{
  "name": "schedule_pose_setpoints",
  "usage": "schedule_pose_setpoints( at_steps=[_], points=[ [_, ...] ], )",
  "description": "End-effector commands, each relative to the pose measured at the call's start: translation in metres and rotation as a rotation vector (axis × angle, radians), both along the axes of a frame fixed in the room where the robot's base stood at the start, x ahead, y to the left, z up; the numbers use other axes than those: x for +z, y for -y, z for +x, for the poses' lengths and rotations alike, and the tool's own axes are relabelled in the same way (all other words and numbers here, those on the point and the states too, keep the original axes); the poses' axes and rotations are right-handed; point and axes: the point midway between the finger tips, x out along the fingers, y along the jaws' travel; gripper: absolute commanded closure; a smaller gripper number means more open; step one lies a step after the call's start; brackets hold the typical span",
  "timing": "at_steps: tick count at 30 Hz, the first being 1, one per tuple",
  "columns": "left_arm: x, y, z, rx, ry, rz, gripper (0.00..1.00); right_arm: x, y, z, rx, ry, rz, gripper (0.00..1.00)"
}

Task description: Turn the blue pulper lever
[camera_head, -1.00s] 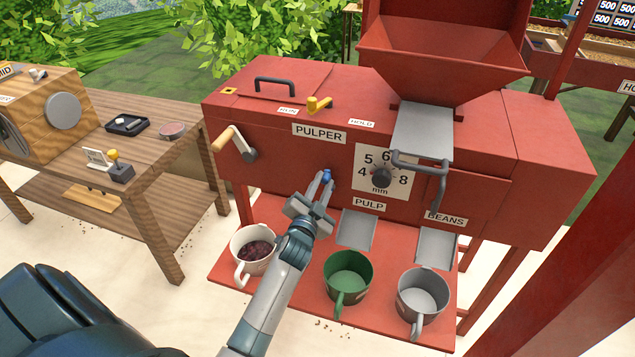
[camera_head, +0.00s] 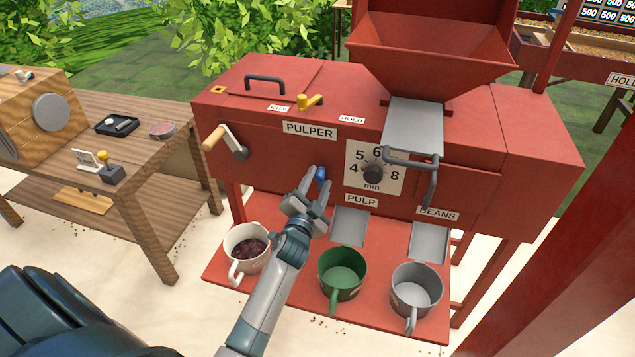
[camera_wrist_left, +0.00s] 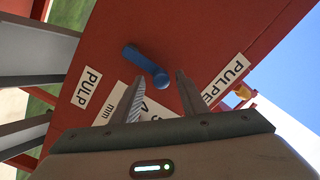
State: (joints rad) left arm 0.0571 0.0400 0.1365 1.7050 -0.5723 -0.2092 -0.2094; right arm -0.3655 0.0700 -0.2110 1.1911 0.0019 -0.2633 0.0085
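The small blue lever (camera_head: 321,173) is on the front of the red pulper (camera_head: 270,140), below the PULPER label and left of the dial. In the left wrist view the blue lever (camera_wrist_left: 136,56) shows as a short bar with a round knob end. My left gripper (camera_head: 316,181) is right at the lever. In the left wrist view my left gripper (camera_wrist_left: 160,76) is open, its fingertips on either side of the knob with a gap visible. Whether a finger touches the lever I cannot tell. My right gripper is not in view.
A white cup of cherries (camera_head: 246,248), a green cup (camera_head: 342,272) and a grey cup (camera_head: 416,290) stand on the red shelf below. A wooden-handled crank (camera_head: 225,141) is left of the lever. The PULP chute (camera_head: 350,226) is at lower right.

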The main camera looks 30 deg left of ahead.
Motion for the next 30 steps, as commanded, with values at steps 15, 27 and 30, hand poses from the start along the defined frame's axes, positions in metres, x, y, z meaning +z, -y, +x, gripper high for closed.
schedule_pose_setpoints(
  at_steps=[15,27,30],
  points=[
    [-0.002,0.005,-0.022,0.001,-0.001,0.0,0.6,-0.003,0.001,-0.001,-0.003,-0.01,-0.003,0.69],
    [-0.004,0.024,-0.094,0.0,-0.001,-0.001,0.6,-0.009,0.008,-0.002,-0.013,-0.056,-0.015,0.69],
    [-0.005,0.029,-0.114,0.001,-0.002,-0.002,0.6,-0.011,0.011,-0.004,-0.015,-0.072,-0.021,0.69]
  ],
)
